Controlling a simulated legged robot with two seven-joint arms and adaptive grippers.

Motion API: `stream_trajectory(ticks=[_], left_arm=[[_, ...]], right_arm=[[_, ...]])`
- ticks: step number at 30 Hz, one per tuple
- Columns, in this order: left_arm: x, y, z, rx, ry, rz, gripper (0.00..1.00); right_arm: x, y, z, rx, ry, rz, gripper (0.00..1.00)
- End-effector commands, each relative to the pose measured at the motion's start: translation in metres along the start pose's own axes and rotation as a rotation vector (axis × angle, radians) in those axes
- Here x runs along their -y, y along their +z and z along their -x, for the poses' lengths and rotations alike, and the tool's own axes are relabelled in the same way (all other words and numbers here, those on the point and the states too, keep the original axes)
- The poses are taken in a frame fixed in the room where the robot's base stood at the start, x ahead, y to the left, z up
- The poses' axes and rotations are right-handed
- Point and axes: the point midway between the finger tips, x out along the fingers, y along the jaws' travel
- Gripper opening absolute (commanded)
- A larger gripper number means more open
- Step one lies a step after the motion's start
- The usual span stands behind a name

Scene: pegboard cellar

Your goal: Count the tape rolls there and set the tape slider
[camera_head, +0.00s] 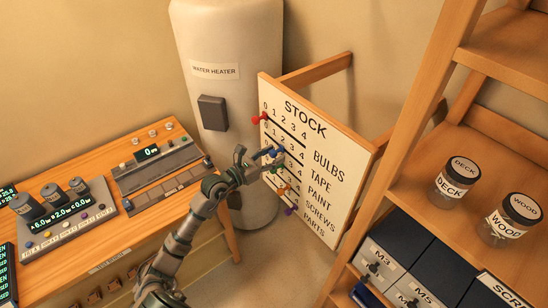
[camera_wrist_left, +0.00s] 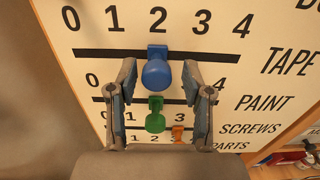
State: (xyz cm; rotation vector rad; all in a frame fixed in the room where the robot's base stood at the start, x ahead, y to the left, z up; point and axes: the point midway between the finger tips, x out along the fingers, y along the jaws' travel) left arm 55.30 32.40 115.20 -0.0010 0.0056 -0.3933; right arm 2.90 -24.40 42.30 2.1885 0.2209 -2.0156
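The white STOCK board (camera_head: 345,192) has labelled rows, each with a numbered slot and a coloured slider. The blue tape slider (camera_wrist_left: 156,70) sits on the TAPE row, under the 2. It also shows in the head view (camera_head: 276,151), partly behind the gripper. My left gripper (camera_wrist_left: 159,75) is open, with one finger on each side of the blue knob and a gap on both sides. In the head view my left gripper (camera_head: 257,160) is at the board's left part. I can make out no tape rolls in either view. My right gripper is out of view.
The red slider (camera_head: 259,118) is above; green (camera_wrist_left: 155,118) and orange (camera_wrist_left: 178,133) sliders sit close below the gripper. A purple slider (camera_head: 291,210) is lower. A wooden shelf (camera_head: 440,145) with jars and dark bins stands right, a workbench (camera_head: 150,215) left, a water heater (camera_head: 228,40) behind.

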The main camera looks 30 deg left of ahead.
Motion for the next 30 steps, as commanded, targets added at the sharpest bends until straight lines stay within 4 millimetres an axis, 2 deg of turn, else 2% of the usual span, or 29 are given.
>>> stream_trajectory(ticks=[1,4,5,23,30], left_arm=[[0.000,0.001,0.000,0.001,0.000,0.000,0.70],[0.000,0.001,0.000,0.002,0.000,-0.001,0.95],[0.000,0.001,0.000,0.002,0.000,-0.001,1.00],[0.000,0.002,0.006,0.004,0.001,-0.001,1.00],[0.000,0.000,0.025,0.003,0.001,-0.001,1.00]], right_arm=[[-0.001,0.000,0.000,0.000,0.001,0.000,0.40],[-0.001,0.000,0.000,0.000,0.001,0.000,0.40],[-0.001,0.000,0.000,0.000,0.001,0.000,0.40],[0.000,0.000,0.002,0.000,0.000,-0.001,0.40],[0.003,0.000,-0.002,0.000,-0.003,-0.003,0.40]])
